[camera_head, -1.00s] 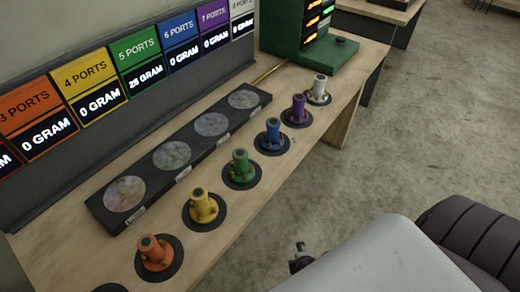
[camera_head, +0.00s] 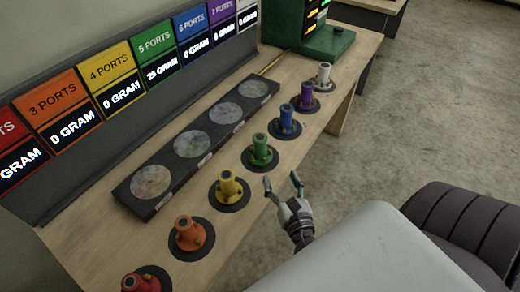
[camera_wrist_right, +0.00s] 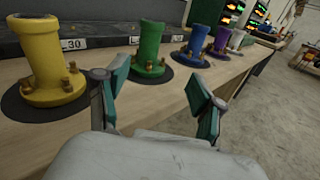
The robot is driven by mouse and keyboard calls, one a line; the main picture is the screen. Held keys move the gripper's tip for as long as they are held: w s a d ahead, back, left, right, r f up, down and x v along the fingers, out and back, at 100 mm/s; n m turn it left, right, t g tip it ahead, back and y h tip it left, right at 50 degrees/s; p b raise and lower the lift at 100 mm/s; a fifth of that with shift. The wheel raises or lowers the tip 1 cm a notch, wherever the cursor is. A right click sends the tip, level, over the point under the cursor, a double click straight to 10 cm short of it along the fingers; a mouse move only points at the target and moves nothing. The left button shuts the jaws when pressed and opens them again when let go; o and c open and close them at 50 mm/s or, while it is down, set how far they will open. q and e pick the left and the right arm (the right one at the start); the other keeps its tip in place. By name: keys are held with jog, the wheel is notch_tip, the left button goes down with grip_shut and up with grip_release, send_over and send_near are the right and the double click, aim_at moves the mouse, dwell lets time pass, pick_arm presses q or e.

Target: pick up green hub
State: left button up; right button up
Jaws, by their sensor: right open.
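The green hub (camera_head: 260,150) stands upright on a black round pad on the wooden table, between the yellow hub (camera_head: 228,186) and the blue hub (camera_head: 286,120). In the right wrist view the green hub (camera_wrist_right: 149,48) stands beyond the fingers, nearer the left one. My right gripper (camera_head: 283,184) is open and empty at the table's front edge, in front of the green hub and apart from it. Its two fingers are spread in the right wrist view (camera_wrist_right: 158,92). My left gripper is not in view.
Orange (camera_head: 187,233), red (camera_head: 140,281), purple (camera_head: 307,95) and white (camera_head: 324,75) hubs stand in the same row. Behind them lies a black strip (camera_head: 172,163) with several round plates. A sign board (camera_head: 125,85) stands at the back. A green machine (camera_head: 325,40) is at the far end.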

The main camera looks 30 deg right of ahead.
aim_at(262, 148)
jog(key=shift+n+t+y, duration=0.4)
jog(key=shift+n, duration=0.5)
jog(key=x, duration=0.3)
jog(key=p+x, duration=0.1)
jog(key=x, duration=0.4)
jog(key=shift+w+a+r, duration=0.2)
jog(key=shift+w+a, duration=0.05)
jog(key=shift+w, duration=0.15)
jog(key=shift+w+d+r+p, duration=0.1)
jog(key=shift+w+r+p, duration=0.05)
jog(key=shift+w+p, duration=0.25)
jog(key=x, duration=0.1)
jog(key=p+x, duration=0.1)
jog(key=x, duration=0.1)
jog(key=shift+w+r, duration=0.15)
jog(key=shift+w, duration=0.6)
jog(key=shift+s, duration=0.1)
grip_shut()
